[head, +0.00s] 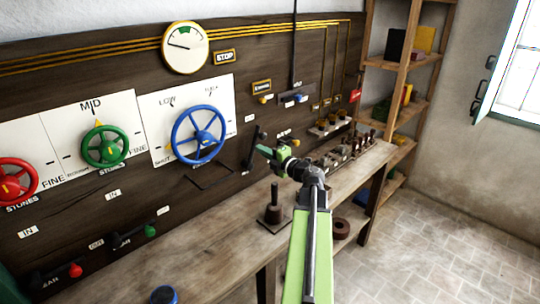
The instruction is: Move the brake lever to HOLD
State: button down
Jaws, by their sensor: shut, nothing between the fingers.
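A black lever (251,150) stands on the dark wooden panel, to the right of the blue wheel. It leans slightly, its top end to the right. Small white plates sit near it, but their words are too small to read, so I cannot confirm that it is the brake lever or where HOLD is. My gripper (266,151) is shut and empty, pointing left toward the panel just right of this lever. I cannot tell whether it touches the lever. My gripper and wrist hide part of the panel behind them.
The panel carries a red wheel (14,182), a green wheel (104,146), a blue wheel (198,135) and a round gauge (186,48). A wooden bench (215,257) runs below, with a dark weight (273,212) on it. Shelves (400,66) stand at right. The tiled floor is clear.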

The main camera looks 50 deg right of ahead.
jog(key=w+d, duration=0.3)
jog(key=d, duration=0.1)
jog(key=shift+w+d+r, duration=0.1)
jog(key=shift+r, duration=0.15)
jog(key=shift+w, duration=0.1)
